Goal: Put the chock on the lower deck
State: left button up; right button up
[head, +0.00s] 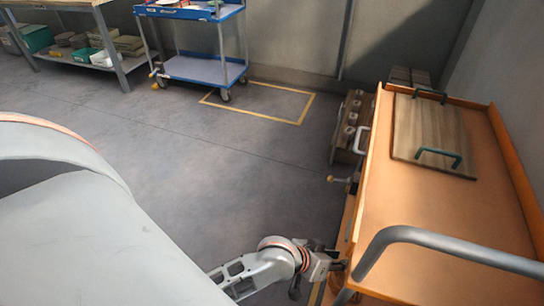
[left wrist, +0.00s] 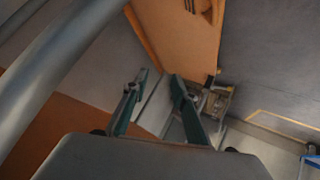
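My left gripper (head: 337,266) is low beside the near left corner of an orange cart (head: 405,225), close to its grey push handle (head: 450,250). In the left wrist view its two dark green fingers (left wrist: 159,77) stand apart. I see nothing clearly held between them; a pale grey strip shows behind the gap. An orange panel (left wrist: 180,45) lies beyond the fingertips, with a small brown piece (left wrist: 207,8) at the top edge. I cannot identify the chock or tell which surface is the lower deck. My right gripper is out of view.
A wooden board (head: 430,130) with two dark handles lies on the cart's top. A wooden rack with metal parts (head: 348,125) stands left of the cart. A blue trolley (head: 200,68) and shelf bench (head: 90,60) stand at the back. The middle floor is clear.

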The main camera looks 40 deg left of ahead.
pick_arm(q)
jog(key=s+a+m+t+y, duration=0.1)
jog(key=s+a+m, duration=0.1)
jog(key=s+a, duration=0.3)
jog(key=s+a+f+m+t+y, duration=0.1)
jog(key=s+a+m, duration=0.1)
jog(key=s+a, duration=0.4)
jog(key=s, duration=0.4)
jog(key=shift+s+a+y, duration=0.15)
jog(key=shift+s+y, duration=0.25)
jog(key=shift+n, duration=0.3)
jog(key=r+p, duration=0.1)
jog(key=p, duration=0.1)
jog(key=r+p, duration=0.2)
jog(key=p, duration=0.1)
jog(key=d+r+p, duration=0.1)
jog(key=r+p, duration=0.1)
jog(key=p, duration=0.1)
jog(key=shift+s, duration=0.35)
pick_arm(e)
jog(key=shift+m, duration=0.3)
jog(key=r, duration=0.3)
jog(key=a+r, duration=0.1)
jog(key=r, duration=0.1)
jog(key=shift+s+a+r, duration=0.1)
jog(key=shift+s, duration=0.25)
pick_arm(q)
jog(key=shift+r, duration=0.1)
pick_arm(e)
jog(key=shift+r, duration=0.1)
